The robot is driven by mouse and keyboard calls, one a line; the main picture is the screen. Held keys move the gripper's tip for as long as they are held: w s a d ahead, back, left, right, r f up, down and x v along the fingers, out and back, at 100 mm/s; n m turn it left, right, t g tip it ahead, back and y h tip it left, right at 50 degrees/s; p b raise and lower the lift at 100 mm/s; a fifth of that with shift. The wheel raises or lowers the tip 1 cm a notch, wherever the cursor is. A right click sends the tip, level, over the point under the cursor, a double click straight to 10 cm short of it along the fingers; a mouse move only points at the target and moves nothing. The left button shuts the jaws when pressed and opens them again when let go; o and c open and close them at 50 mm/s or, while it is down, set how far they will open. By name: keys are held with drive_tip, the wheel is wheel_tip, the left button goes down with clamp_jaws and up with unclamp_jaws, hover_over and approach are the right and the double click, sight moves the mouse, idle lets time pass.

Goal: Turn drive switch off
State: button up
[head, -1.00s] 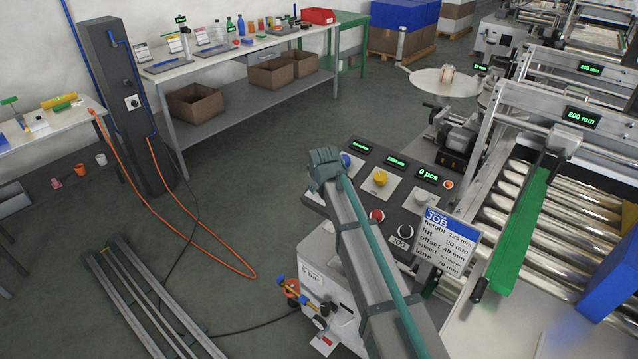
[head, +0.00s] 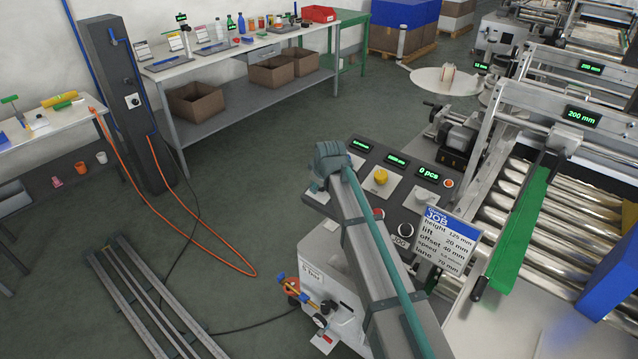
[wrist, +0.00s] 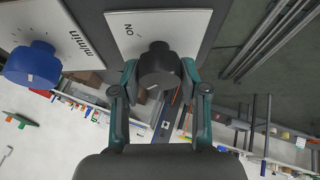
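The drive switch is a black round knob (wrist: 158,68) on a white plate (wrist: 185,28) marked "ON" in the wrist view. In the head view my gripper (head: 331,160) is at the left end of the dark control panel (head: 405,190) and hides the switch.
A blue knob (wrist: 30,66) marked "m/min" sits close beside the switch in the wrist view. On the panel are a yellow knob (head: 381,177) and a red button (head: 378,213) close to my arm. A job card (head: 445,238) stands at the panel's front right.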

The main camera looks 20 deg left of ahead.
drive_tip(key=o, duration=0.3)
drive_tip(key=v, duration=1.2)
idle(0.3)
